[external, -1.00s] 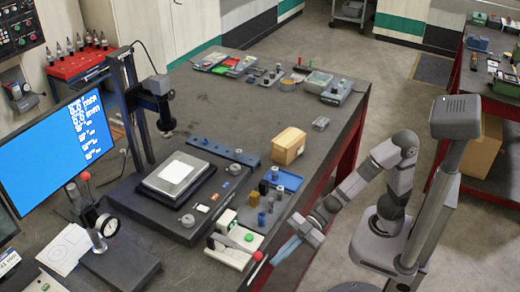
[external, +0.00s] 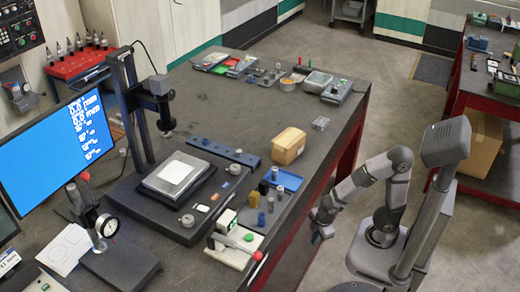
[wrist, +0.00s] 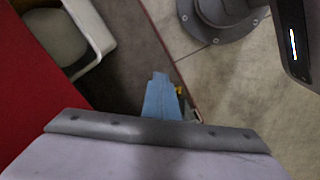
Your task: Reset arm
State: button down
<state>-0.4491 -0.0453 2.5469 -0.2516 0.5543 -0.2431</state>
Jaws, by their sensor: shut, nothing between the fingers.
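My gripper (external: 317,237) hangs beside the front edge of the bench, off the tabletop, with its blue fingers pointing down. In the wrist view the blue fingers (wrist: 160,98) show close together and shut, with nothing between them. My arm is folded back near its base, to the right of the bench. No object is in contact with the fingers.
The dark bench (external: 240,107) holds a cardboard box (external: 288,146), a blue tray (external: 284,179), a metal mould plate (external: 172,172) and a lever device (external: 235,243) near its edge. The bench's red side (external: 310,215) is close to my gripper. Open floor lies beyond my arm.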

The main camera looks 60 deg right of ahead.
jog(key=s+d+r+m+g+p, duration=0.2)
jog(key=d+r+m+p, duration=0.2)
jog(key=d+r+m, duration=0.5)
notch_tip(320, 180, up, 17)
jog(key=m+p, duration=0.1)
jog(key=p, duration=1.8)
jog(key=shift+s+a+y+p, duration=0.2)
jog(key=shift+a+y+p, duration=0.1)
jog(key=shift+a+y, duration=0.15)
dwell(0.8)
